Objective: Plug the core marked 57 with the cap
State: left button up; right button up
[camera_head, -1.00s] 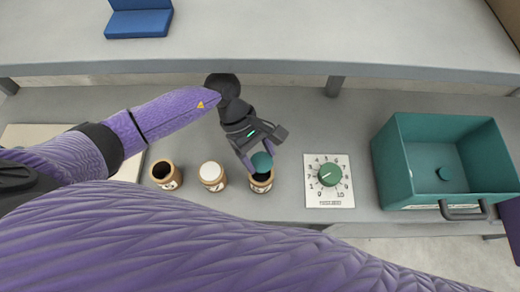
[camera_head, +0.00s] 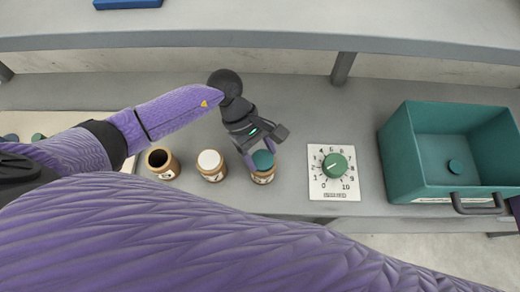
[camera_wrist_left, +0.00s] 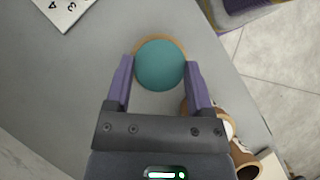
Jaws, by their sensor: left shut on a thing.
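A round teal cap (camera_head: 263,160) is held between the fingers of my left gripper (camera_head: 262,156). The cap covers the mouth of the rightmost tan core (camera_head: 263,178). The core's number is too small to read. In the left wrist view the teal cap (camera_wrist_left: 160,66) sits between both fingers of my left gripper (camera_wrist_left: 160,70), with a thin tan arc of the core's rim (camera_wrist_left: 160,38) behind it. I cannot tell how deep the cap sits. My right gripper is not in view.
Left of it stand a core with a white top (camera_head: 210,161) and a core with a dark open mouth (camera_head: 158,159). A numbered dial plate (camera_head: 320,185) and a teal bin (camera_head: 400,150) are to the right. A pale tray (camera_head: 60,120) with small discs lies at the left.

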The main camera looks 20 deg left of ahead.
pick_arm(q)
jog(key=o, duration=1.2)
jog(key=shift+c, duration=0.2)
jog(key=v, duration=1)
